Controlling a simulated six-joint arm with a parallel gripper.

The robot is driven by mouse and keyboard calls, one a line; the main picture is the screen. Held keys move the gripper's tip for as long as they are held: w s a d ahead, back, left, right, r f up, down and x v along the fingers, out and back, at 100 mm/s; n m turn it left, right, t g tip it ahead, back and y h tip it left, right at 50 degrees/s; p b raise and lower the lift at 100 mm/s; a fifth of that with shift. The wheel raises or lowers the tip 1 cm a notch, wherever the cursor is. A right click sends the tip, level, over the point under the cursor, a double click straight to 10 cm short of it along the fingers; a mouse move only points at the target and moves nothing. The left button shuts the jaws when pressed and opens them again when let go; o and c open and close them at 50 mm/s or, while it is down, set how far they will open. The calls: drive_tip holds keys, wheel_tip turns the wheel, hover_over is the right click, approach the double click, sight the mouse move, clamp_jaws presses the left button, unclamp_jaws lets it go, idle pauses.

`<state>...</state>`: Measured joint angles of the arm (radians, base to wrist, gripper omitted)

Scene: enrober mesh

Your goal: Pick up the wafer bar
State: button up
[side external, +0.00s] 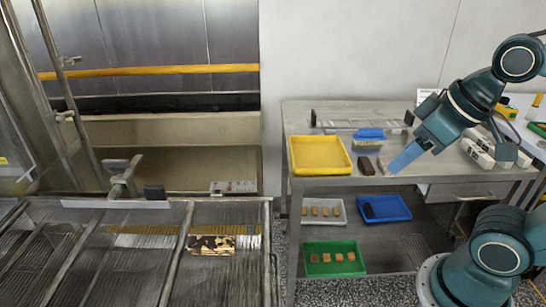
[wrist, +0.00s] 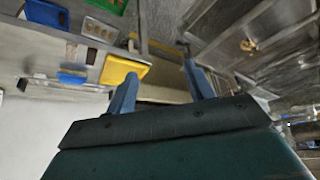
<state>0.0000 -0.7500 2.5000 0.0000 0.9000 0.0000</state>
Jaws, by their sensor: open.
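My gripper (side external: 393,168) is low over the right part of the steel table (side external: 330,181) in the side external view, pointing down and to the left. In the wrist view its two blue fingers (wrist: 159,69) stand wide apart, with nothing seen held between them. A dark brown bar (side external: 366,166) lies on the table just left of the fingers. It may be the wafer bar, but its kind is too small to tell. A small tan piece (side external: 381,166) shows between it and the fingers, partly hidden.
A yellow tray (side external: 320,168) and a blue-backed brush (side external: 368,134) are on the table. Below are a grey tray (side external: 340,220) and a green tray (side external: 318,271) with several tan pieces, and a blue tray (side external: 398,213) with a dark item. A mesh conveyor (side external: 130,270) is at left.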

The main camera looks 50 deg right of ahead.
drive_tip(key=shift+w, duration=0.1)
drive_tip(key=m+g, duration=0.6)
drive_tip(key=m, duration=0.4)
hover_over(386, 164)
wheel_tip(386, 164, down, 9)
drive_tip(key=shift+d+f, duration=0.1)
drive_tip(key=shift+f, duration=0.05)
drive_tip(key=shift+f, duration=0.1)
wheel_tip(386, 164, down, 8)
drive_tip(key=shift+f, duration=0.2)
